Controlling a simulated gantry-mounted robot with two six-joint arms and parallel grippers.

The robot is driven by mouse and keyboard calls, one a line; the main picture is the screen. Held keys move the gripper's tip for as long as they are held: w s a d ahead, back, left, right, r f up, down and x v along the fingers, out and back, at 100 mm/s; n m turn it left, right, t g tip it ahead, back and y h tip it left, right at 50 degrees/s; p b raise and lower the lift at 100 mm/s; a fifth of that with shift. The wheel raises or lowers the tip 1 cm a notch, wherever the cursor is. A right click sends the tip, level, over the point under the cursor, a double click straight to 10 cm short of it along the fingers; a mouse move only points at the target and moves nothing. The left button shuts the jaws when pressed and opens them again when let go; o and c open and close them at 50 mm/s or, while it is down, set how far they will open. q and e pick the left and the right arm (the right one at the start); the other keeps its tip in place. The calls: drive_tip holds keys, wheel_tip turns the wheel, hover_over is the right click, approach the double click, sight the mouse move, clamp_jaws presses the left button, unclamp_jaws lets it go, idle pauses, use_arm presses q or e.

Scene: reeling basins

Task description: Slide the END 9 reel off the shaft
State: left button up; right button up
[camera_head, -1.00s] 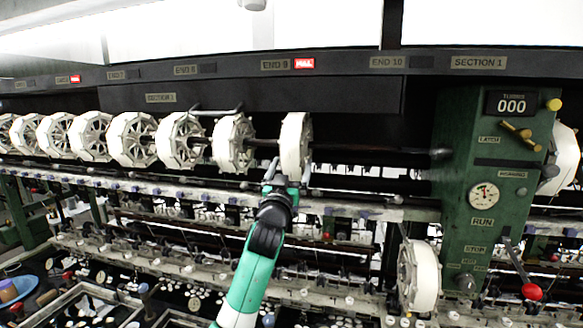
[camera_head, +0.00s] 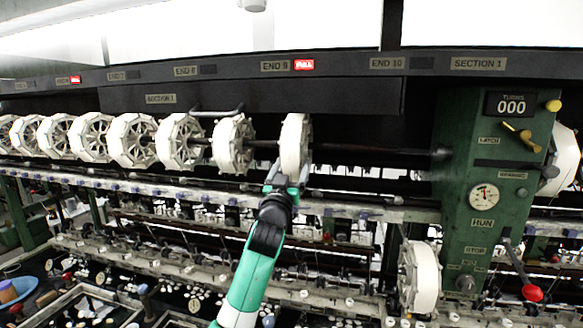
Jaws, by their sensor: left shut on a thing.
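The END 9 reel (camera_head: 291,145), a white wheel, sits on the dark shaft (camera_head: 375,150) under the END 9 label (camera_head: 275,66) with its lit red FULL sign. My left gripper (camera_head: 284,178) is at the lower part of this reel and shut on it; the fingertips are partly hidden by the reel and the wrist. To the right of the reel the shaft is bare up to the green end stand (camera_head: 490,180). My right gripper is not in view.
Another white reel (camera_head: 234,145) is on the shaft just left, with several more beyond. A loose white reel (camera_head: 419,277) stands low, left of the green stand. A red-knobbed lever (camera_head: 531,292) juts from the stand. Basins (camera_head: 90,303) lie below.

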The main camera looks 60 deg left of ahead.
use_arm(q)
drive_tip(key=shift+r, duration=0.5)
idle(0.3)
drive_tip(key=shift+w+d+f, duration=0.1)
drive_tip(key=shift+d, duration=0.05)
drive_tip(key=w+d+b, duration=0.4)
drive_tip(key=w+d, duration=0.5)
drive_tip(key=w, duration=0.1)
drive_tip(key=shift+w+d, duration=0.1)
idle(0.4)
